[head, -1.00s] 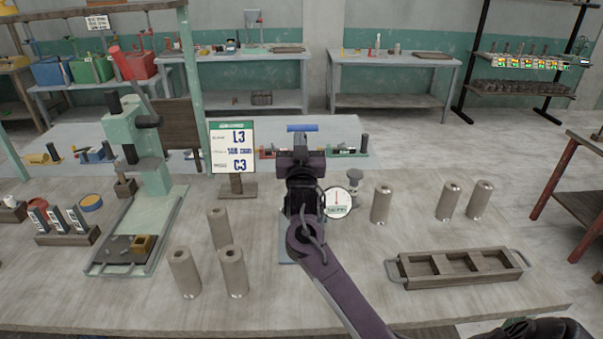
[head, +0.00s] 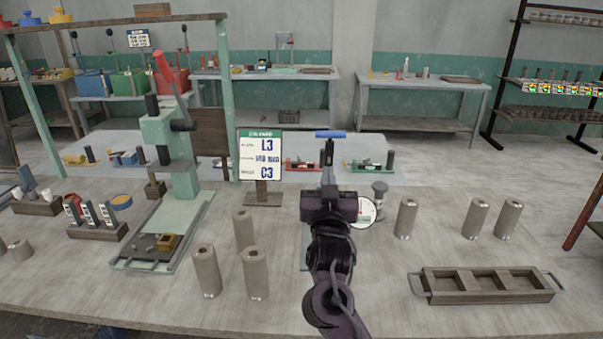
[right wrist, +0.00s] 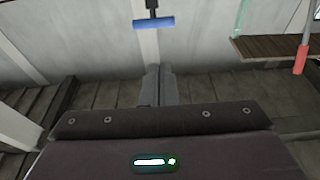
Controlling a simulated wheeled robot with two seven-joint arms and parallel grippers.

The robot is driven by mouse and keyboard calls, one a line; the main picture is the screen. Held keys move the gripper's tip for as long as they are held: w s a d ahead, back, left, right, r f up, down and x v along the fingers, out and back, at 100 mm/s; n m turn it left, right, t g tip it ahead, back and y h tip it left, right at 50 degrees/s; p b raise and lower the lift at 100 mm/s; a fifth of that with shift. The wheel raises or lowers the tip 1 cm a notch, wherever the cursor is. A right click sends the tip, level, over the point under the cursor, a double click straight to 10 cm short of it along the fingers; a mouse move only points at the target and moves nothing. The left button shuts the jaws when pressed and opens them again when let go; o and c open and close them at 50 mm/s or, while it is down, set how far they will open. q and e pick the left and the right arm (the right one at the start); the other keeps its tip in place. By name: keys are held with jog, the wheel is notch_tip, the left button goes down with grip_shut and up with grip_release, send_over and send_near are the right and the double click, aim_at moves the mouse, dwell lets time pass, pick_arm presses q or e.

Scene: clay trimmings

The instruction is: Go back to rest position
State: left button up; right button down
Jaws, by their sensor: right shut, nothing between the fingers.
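My right gripper (head: 327,164) is raised in the middle of the head view, above the workbench (head: 395,285). Its fingers are together with nothing between them; they also show closed in the right wrist view (right wrist: 160,84). A blue handle (head: 330,134) shows just beyond the fingertips, and near the top of the right wrist view (right wrist: 153,22). I cannot tell its exact distance from the fingers. A round dial gauge (head: 365,213) is partly hidden behind my right wrist. My left gripper is not in view.
Three clay-coloured cylinders (head: 206,272) stand left of my arm and three (head: 478,218) stand right. An empty compartmented wooden tray (head: 482,297) lies at front right. A green lever press (head: 180,160) and a sign (head: 260,158) stand to the left.

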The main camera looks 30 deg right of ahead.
jog(key=s+a+f+n+g+y, duration=0.3)
jog(key=a+f+y, duration=0.2)
jog(key=f, duration=0.3)
jog(key=s+a+f+n+g+y, duration=0.25)
jog(key=s+a+f+y, duration=0.2)
jog(key=f, duration=0.45)
jog(key=s+a+f+n+g+y, duration=0.1)
jog(key=s+a+f+g, duration=0.3)
jog(key=s, duration=0.5)
jog(key=s+a+f+n+g+y, duration=0.1)
jog(key=s+a+f+n+g, duration=0.1)
jog(key=s+f+g, duration=0.5)
jog(key=s+f, duration=0.2)
jog(key=f, duration=1.2)
jog(key=s+f, duration=0.2)
jog(key=f, duration=1.2)
jog(key=s+d+f, duration=0.3)
jog(key=s+f, duration=1.5)
jog(key=s, duration=0.1)
jog(key=shift+s+d+f+h, duration=0.2)
jog(key=shift+s+h, duration=0.15)
